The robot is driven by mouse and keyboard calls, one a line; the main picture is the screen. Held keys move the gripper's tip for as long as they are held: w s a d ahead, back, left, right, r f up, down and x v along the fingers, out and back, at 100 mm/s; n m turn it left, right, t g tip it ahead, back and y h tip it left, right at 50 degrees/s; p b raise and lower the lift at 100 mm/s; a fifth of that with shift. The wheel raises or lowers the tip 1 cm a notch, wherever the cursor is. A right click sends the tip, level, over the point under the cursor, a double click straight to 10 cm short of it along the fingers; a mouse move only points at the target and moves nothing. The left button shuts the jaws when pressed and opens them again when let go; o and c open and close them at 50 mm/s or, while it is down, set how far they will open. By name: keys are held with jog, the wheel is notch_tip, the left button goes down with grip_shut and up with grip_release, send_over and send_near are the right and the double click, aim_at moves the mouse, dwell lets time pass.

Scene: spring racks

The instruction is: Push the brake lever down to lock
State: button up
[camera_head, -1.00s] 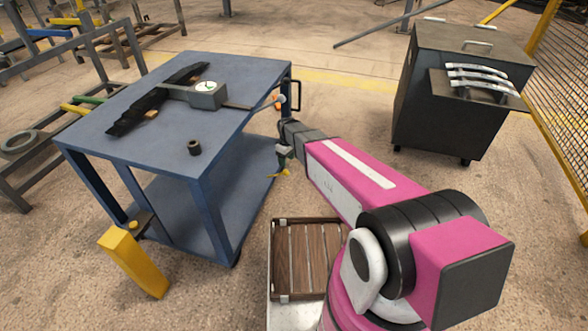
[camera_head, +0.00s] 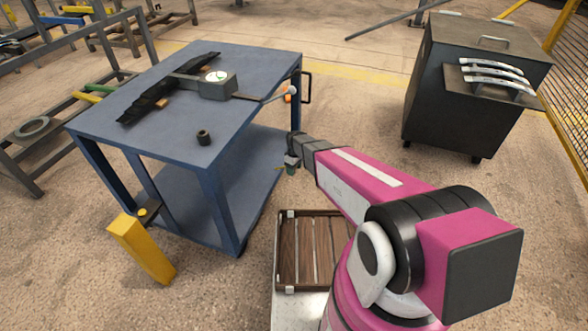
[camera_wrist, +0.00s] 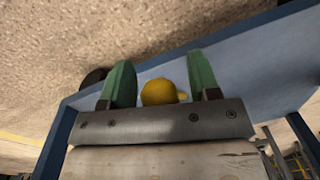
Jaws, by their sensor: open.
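The blue cart (camera_head: 262,69) stands left of centre, with a lower shelf (camera_head: 205,193). A yellow rounded piece (camera_wrist: 160,92) with a small nub shows between my gripper's fingers in the wrist view; it looks like a lever end, but its mount is hidden. A small yellow tip (camera_head: 279,168) shows beside my gripper in the head view. My gripper (camera_head: 291,168) is low at the cart's right side; its green fingers (camera_wrist: 160,84) are open on either side of the yellow piece. I cannot tell whether they touch it. A larger yellow pedal-like block (camera_head: 143,248) is at the cart's near left leg.
On the cart top lie a dark rail (camera_head: 150,95), a grey gauge box (camera_head: 219,87) and a small dark ring (camera_head: 204,137). A dark cabinet (camera_head: 455,100) stands at right. A wooden slatted crate (camera_head: 283,250) sits near my base. Floor between cart and cabinet is clear.

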grip_shut()
